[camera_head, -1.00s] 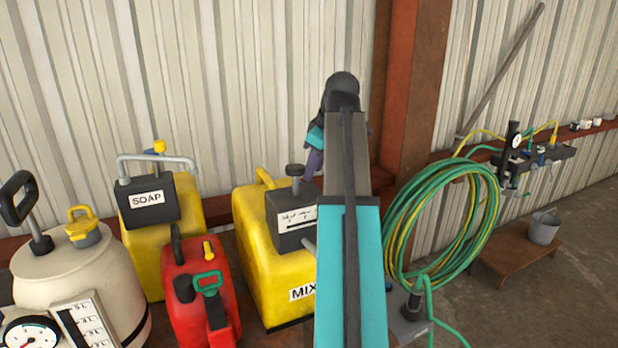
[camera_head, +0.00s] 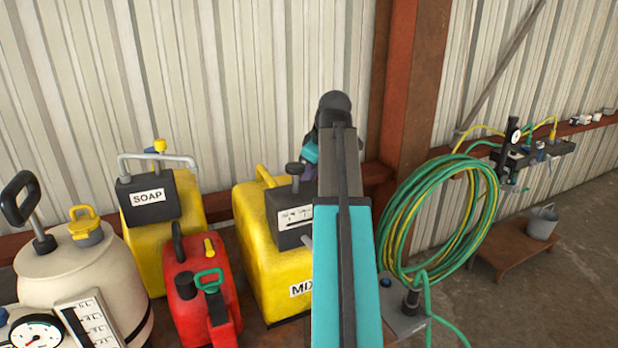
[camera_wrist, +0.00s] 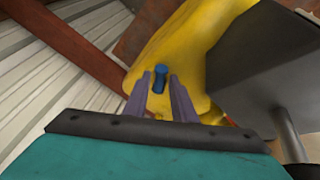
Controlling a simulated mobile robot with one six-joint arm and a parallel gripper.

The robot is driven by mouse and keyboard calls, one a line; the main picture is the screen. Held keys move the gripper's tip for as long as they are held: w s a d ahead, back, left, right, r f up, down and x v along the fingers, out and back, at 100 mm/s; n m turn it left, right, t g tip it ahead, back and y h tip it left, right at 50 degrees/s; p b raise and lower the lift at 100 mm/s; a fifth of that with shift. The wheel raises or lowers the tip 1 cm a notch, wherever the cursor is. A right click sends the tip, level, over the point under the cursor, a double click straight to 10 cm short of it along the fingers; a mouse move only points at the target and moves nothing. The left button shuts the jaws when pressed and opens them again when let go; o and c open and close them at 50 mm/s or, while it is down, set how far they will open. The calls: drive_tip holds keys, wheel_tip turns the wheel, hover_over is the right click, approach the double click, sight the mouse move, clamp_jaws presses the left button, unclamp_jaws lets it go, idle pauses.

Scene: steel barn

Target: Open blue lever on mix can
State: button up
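The mix can (camera_head: 275,268) is yellow with a MIX label and stands right of the red can in the head view. Its blue lever (camera_wrist: 160,70) shows in the wrist view as a small blue piece with a round end, against the yellow side of the can (camera_wrist: 185,40). My gripper (camera_wrist: 160,78) is open, with one purple finger on each side of the lever's line. The lever shows between the fingertips; whether they touch it I cannot tell. In the head view my arm and the can's dark box (camera_head: 289,218) hide the lever and most of the gripper.
A yellow SOAP can (camera_head: 165,245), a red can (camera_head: 200,295) and a cream tank (camera_head: 85,280) stand to the left. A hose coil (camera_head: 440,220) hangs to the right. The corrugated wall (camera_head: 200,80) and a rust-red post (camera_head: 405,90) are behind.

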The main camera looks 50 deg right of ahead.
clamp_jaws()
drive_tip(key=shift+d+n, duration=0.15)
drive_tip(key=shift+n, duration=0.15)
drive_tip(key=n, duration=0.1)
drive_tip(key=d+n+y+b, duration=0.1)
drive_tip(key=n, duration=0.1)
drive_tip(key=shift+w+d+n+y, duration=0.3)
drive_tip(key=shift+n+y, duration=0.1)
drive_tip(key=n+b, duration=0.1)
drive_tip(key=d+n+y, duration=0.1)
drive_tip(key=n, duration=0.1)
drive_tip(key=shift+w+d+y+b, duration=0.1)
drive_tip(key=shift+w+y+b, duration=0.2)
drive_tip(key=shift+w+b, duration=0.1)
drive_tip(key=shift+w+d+r+n+g+y, duration=0.1)
drive_tip(key=shift+w+d+n+g+y, duration=0.15)
drive_tip(key=shift+n, duration=0.7)
drive_tip(key=shift+w+n+g+y, duration=0.15)
drive_tip(key=shift+n+g+y, duration=0.15)
drive_tip(key=shift+n, duration=0.65)
drive_tip(key=shift+o, duration=1.6)
unclamp_jaws()
